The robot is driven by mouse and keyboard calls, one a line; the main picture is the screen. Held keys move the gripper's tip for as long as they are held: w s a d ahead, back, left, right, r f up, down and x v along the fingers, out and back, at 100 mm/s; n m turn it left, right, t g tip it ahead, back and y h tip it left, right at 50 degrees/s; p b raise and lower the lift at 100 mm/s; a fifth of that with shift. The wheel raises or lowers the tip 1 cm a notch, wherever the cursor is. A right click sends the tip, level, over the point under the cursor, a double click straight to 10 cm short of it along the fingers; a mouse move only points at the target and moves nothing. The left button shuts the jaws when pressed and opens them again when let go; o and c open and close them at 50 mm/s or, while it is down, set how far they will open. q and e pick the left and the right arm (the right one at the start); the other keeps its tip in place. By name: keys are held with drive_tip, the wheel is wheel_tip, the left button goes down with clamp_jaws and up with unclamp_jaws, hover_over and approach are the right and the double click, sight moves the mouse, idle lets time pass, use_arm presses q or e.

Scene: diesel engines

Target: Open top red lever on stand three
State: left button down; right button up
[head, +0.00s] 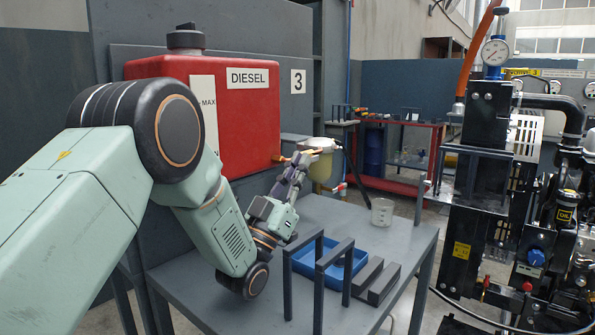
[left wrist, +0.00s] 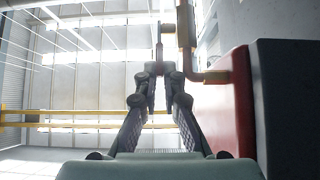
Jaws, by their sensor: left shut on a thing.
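The red diesel tank (head: 240,115) of stand three, marked "3", stands behind my left arm. A brass pipe (head: 278,158) leaves its lower right side toward a yellowish filter bowl (head: 322,170). My left gripper (head: 303,160) reaches up from below to the fittings by this pipe. In the left wrist view, my left gripper (left wrist: 156,70) is shut at the foot of a thin upright piece (left wrist: 158,45), seemingly the top lever, beside the brass pipe (left wrist: 206,76). Its red colour does not show, and fingers hide its lower part. My right gripper is not in view.
The grey stand table (head: 400,238) holds a blue tray (head: 318,262), dark bars (head: 382,284) and a clear beaker (head: 382,212) below the gripper. A grey frame (head: 348,245) rises near the forearm. A black engine (head: 490,200) stands at the right.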

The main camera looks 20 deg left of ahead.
use_arm(q)
drive_tip(key=shift+r, duration=0.15)
drive_tip(key=c, duration=1.5)
unclamp_jaws()
